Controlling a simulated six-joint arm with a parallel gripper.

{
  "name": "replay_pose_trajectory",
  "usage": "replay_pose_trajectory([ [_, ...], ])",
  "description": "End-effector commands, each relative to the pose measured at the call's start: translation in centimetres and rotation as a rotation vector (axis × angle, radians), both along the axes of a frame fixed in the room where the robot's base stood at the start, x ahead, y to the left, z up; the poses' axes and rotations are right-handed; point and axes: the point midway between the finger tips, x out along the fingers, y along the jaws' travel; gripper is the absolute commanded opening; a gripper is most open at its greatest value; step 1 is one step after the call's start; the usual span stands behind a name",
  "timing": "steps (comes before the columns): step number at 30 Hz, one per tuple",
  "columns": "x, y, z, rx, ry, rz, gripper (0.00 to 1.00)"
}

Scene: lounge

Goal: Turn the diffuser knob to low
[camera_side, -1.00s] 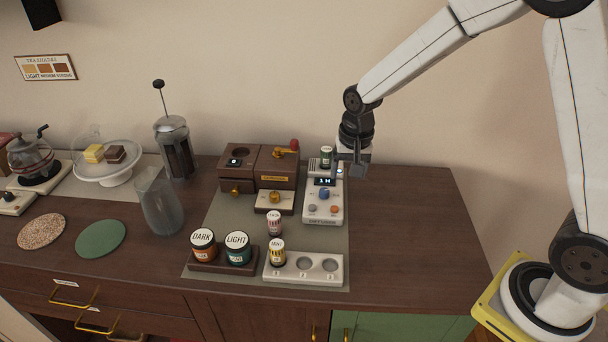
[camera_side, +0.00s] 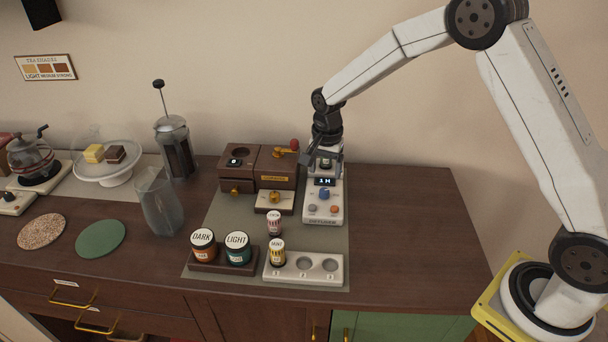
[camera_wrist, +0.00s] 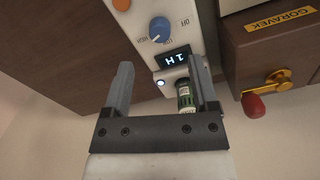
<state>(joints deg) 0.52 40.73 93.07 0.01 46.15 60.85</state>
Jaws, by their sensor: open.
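The white diffuser (camera_side: 323,213) stands at the right of the mat. Its blue knob (camera_side: 324,194) sits on the top face below a lit display (camera_side: 324,181) that seems to read "1 H". In the wrist view the knob (camera_wrist: 160,29) has a pale pointer line, small labels around it and the display (camera_wrist: 174,57) close by. A green-labelled vial (camera_wrist: 185,96) stands in the diffuser's far end. My gripper (camera_side: 322,161) is open over that end, behind the knob and not touching it. In the wrist view the vial shows between my fingers (camera_wrist: 160,66), nearer the right one.
A brown machine (camera_side: 240,180) with brass fittings and a red-tipped lever stands close left of the diffuser. A white holder (camera_side: 303,268), a pink-labelled vial (camera_side: 274,224) and dark and light jars (camera_side: 237,249) are in front. The counter right of the diffuser (camera_side: 400,220) is clear.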

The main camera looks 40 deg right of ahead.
Motion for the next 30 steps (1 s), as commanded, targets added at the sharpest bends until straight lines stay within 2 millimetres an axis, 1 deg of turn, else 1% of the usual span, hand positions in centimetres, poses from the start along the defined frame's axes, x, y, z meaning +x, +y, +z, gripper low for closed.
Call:
replay_pose_trajectory([
  [9,-0.1,0.0,-3.8,0.0,0.004,0.001,0.76],
  [15,0.0,0.0,-5.8,0.0,0.001,0.001,0.76],
  [21,0.0,0.0,-6.7,0.001,0.0,0.001,0.76],
  [29,0.0,0.0,-6.7,0.0,0.0,0.001,0.76],
  [30,0.0,0.0,-6.7,0.0,0.0,0.001,0.66],
])
